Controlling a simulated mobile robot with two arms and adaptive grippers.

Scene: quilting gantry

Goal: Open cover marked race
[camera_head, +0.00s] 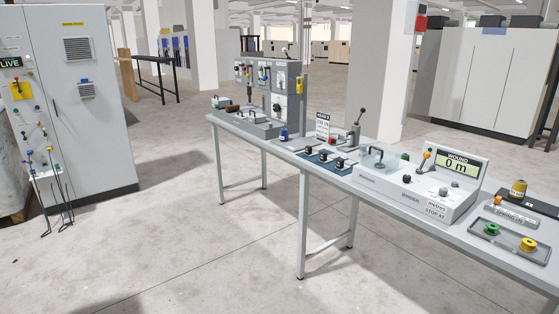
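No label reading "race" is legible in the head view, so I cannot tell which cover it is. A low grey unit (252,125) with a dark handle on top sits at the bench's far end, before an upright grey panel (288,80) with switches. Whether either handle belongs to a cover is unclear. Neither of my grippers is in view.
A long grey bench (470,243) runs from centre back to lower right. A blue plate with black knobs (324,160) and a tray (502,236) with green and yellow spools lie on it. A tall grey cabinet (95,130) stands left. The floor before the bench is clear.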

